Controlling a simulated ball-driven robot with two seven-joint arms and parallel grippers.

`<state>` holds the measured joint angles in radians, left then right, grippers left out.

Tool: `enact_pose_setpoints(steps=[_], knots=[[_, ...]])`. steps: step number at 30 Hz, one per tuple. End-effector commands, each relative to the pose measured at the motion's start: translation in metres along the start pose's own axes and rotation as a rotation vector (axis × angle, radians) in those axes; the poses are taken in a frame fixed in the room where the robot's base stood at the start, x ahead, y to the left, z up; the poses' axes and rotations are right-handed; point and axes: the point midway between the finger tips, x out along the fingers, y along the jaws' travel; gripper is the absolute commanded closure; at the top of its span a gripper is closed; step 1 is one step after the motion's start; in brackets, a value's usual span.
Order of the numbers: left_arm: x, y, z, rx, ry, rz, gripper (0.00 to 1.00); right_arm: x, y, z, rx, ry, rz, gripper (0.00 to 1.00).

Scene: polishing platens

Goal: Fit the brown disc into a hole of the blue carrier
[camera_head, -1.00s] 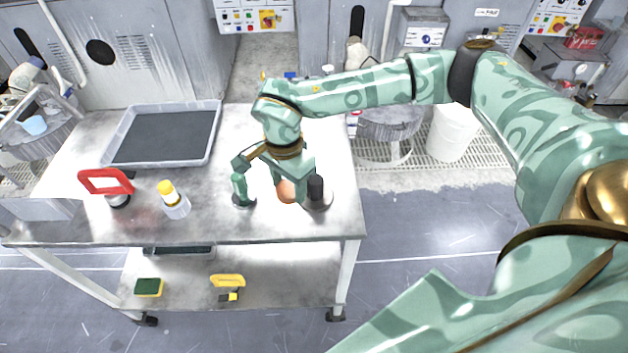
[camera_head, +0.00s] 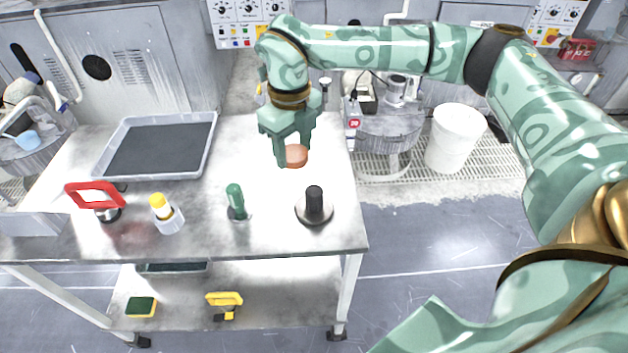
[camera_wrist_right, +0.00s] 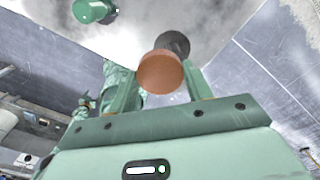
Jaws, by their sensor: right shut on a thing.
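The brown disc (camera_head: 297,155) is held by my right gripper (camera_head: 291,153), above the back right part of the steel table. Part of the disc is hidden by a finger. In the right wrist view the round brown face of the disc (camera_wrist_right: 161,73) shows between the two green fingers, and the gripper is shut on it. I cannot make out a blue carrier in either view. My left gripper is not in view.
The steel table (camera_head: 190,235) carries a grey tray (camera_head: 155,150), a red-handled tool (camera_head: 95,194), a yellow-capped bottle (camera_head: 166,213), a green-handled piece (camera_head: 236,202) and a black-knobbed weight (camera_head: 314,205). A round machine (camera_head: 385,128) and white bucket (camera_head: 455,138) stand beyond the table's right edge.

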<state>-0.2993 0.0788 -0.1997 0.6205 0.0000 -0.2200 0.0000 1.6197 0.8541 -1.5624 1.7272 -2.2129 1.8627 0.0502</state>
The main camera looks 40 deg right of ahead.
Motion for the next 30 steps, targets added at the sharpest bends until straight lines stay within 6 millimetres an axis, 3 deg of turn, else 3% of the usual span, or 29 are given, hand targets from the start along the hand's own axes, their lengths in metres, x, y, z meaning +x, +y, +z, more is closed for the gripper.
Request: enact_pose_setpoints(steps=[1,3,13,18,29,30], knots=[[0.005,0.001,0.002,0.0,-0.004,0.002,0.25,0.017,-0.005,-0.008,-0.002,0.007,0.001,0.75],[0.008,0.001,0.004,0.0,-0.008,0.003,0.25,0.029,-0.011,-0.016,-0.001,0.006,0.0,0.75],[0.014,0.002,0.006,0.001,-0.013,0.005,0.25,0.055,-0.023,-0.035,-0.003,0.003,0.0,0.75],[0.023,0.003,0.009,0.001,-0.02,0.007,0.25,0.084,-0.023,-0.035,-0.005,0.005,0.001,0.75],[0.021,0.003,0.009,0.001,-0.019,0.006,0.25,0.086,-0.023,-0.035,-0.004,0.002,0.0,0.75],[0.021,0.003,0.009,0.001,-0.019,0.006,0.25,0.086,-0.023,-0.035,-0.004,0.002,0.0,0.39]])
